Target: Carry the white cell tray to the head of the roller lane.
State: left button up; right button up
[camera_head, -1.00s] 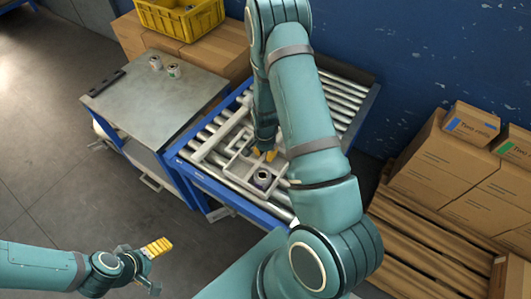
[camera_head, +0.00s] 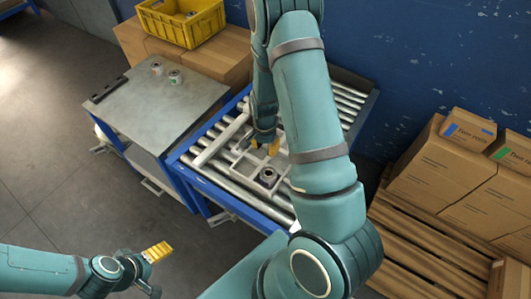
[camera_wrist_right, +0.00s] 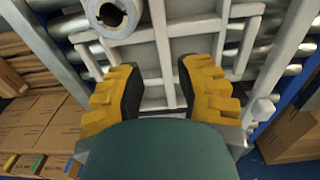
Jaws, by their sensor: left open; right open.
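The white cell tray (camera_head: 247,170) lies on the roller lane (camera_head: 221,180), partly hidden behind my right arm. A metal roll (camera_head: 268,175) stands in one of its cells; it also shows at the top of the right wrist view (camera_wrist_right: 113,15). My right gripper (camera_head: 265,147) is open over the tray. In the right wrist view its yellow fingertips (camera_wrist_right: 154,92) stand apart, with tray walls (camera_wrist_right: 165,55) seen between and beyond them. I cannot tell whether they touch the tray. My left gripper (camera_head: 150,270) is open and empty over the floor, away from the lane.
A grey-topped table (camera_head: 150,110) with two small rolls (camera_head: 175,77) stands left of the lane. A yellow crate (camera_head: 182,20) sits on cartons behind it. Cartons (camera_head: 440,160) on a wooden pallet (camera_head: 410,245) stand to the right. A blue wall (camera_head: 420,50) is behind.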

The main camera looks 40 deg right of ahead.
notch_tip(320, 180, up, 5)
jog(key=s+a+f+n+t+y, duration=0.1)
jog(key=a+n, duration=0.5)
jog(key=a, duration=0.7)
jog(key=s+a+f+n+y, duration=0.2)
jog(key=s+a+f+n, duration=0.3)
jog(key=a, duration=0.8)
jog(key=shift+s+a+n+t+y+p, duration=0.2)
jog(key=shift+s+n+t+y+p, duration=0.25)
jog(key=shift+s+n, duration=0.7)
